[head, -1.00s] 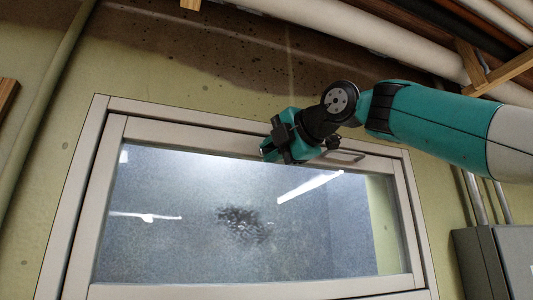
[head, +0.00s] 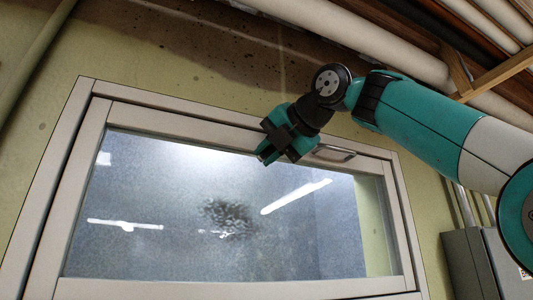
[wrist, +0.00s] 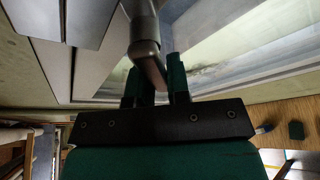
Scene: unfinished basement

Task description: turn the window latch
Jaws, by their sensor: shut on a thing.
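The window latch (wrist: 150,62) shows in the wrist view as a grey lever hanging from a rounded post. My gripper (wrist: 155,78) has its two green fingers on either side of the lever and is shut on it. In the head view my gripper (head: 270,153) is at the top rail of the window (head: 110,118), right of its middle. There the gripper hides the part it holds. A thin metal loop (head: 335,152) shows on the rail just right of the gripper; I cannot tell whether it belongs to the latch.
Pale pipes (head: 350,38) and wooden beams run along the ceiling above my arm. A grey box (head: 470,262) is on the wall at the lower right.

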